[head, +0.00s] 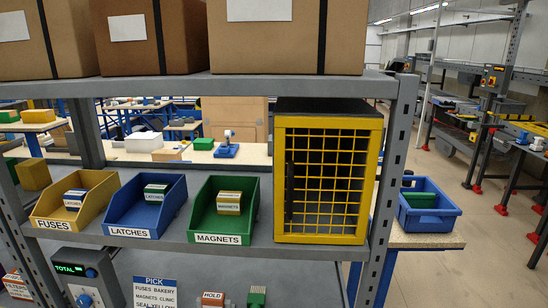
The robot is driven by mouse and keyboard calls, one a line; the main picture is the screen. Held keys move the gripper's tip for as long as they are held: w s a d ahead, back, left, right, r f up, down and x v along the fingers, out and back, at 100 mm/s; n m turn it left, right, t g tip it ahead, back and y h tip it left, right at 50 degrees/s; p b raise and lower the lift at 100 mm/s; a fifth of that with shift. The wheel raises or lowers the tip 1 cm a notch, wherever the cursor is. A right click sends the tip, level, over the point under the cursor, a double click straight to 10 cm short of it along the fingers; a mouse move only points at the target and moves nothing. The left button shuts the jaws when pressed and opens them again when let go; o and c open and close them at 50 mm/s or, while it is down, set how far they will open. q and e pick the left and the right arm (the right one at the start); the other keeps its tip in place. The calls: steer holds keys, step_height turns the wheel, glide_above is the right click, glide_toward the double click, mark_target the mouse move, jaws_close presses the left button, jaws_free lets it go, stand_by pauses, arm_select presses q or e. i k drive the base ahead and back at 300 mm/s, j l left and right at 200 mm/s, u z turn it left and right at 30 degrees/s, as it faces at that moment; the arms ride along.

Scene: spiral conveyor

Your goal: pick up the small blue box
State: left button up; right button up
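A small box with a white LATCHES label and blue on it (75,199) lies in the yellow FUSES bin (45,224) at the left of the middle shelf. A similar small box (155,193) with a LATCHES label, green on top and bluish below, lies in the blue LATCHES bin (175,212). I cannot tell for sure which one is the small blue box. A yellowish small box (229,202) with a MAGNETS label lies in the green MAGNETS bin (196,225). Neither of my grippers is in view.
A black cabinet with a closed yellow mesh door (328,232) stands right of the bins. Large cardboard boxes (290,45) fill the upper shelf. A grey post (392,170) bounds the right side. A blue tote (440,197) sits on a table beyond. A PICK sign (155,290) stands below.

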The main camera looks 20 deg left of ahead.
mark_target(73, 200)
steer(key=u, duration=1.75)
